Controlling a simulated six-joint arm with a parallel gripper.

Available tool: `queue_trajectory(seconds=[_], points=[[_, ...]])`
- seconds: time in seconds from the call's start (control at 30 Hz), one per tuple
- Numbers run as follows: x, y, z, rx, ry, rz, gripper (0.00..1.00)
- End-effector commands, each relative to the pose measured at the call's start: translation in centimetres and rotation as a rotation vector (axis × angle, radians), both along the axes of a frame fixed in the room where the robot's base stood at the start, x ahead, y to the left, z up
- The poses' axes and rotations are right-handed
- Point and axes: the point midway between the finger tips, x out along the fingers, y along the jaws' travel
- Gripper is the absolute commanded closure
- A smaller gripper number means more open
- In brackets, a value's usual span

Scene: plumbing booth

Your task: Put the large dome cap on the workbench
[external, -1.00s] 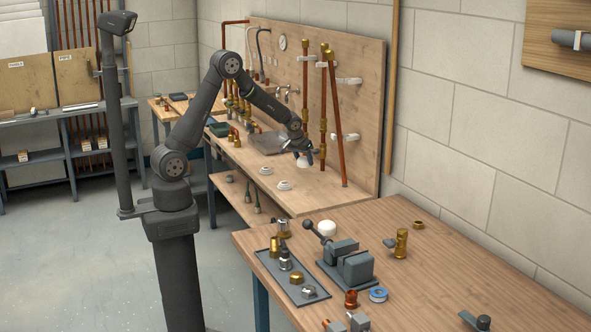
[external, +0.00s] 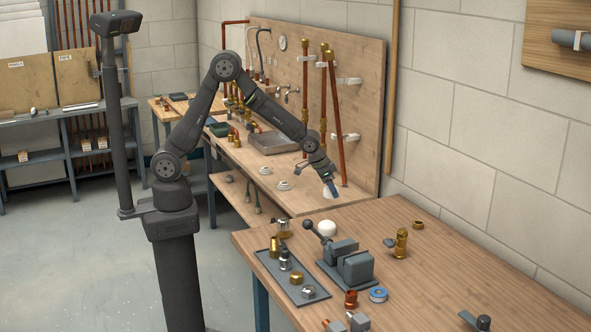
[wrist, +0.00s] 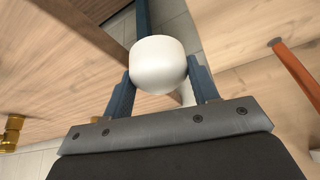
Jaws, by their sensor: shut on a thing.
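A white dome cap (wrist: 158,62) sits between the two blue-grey fingers of my gripper (wrist: 160,85) in the wrist view, with a finger against each side. In the external view my gripper (external: 330,186) points down, holding the white cap (external: 331,194) near the right front end of the back bench. The wooden workbench (external: 455,265) with the vise is in the foreground, to the right of and nearer than the held cap. A second white dome (external: 327,228) is on this workbench, behind the vise. Which dome is larger is hard to tell.
The grey vise (external: 345,262), a tray of fittings (external: 300,290), a brass fitting (external: 400,243) and blue tape (external: 378,295) are on the workbench. Its right middle is clear. A copper pipe (external: 335,120) leans on the back panel near my gripper.

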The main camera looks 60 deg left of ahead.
Motion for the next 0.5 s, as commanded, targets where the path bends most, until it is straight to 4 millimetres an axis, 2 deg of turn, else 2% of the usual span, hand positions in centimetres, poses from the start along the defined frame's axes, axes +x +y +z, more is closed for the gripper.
queue_trajectory(seconds=[0.03,0.17,0.3,0.4,0.5], points=[[-0.4,-2.9,0.7,-0.001,-0.003,-0.044,0.67],[-1.8,-9.7,2.5,-0.001,-0.002,-0.144,0.67],[-4.3,-16.6,4.6,-0.003,-0.002,-0.252,0.67],[-6.6,-21.1,6.0,-0.005,0.000,-0.323,0.67],[-8.8,-24.6,7.2,-0.006,0.003,-0.382,0.67]])
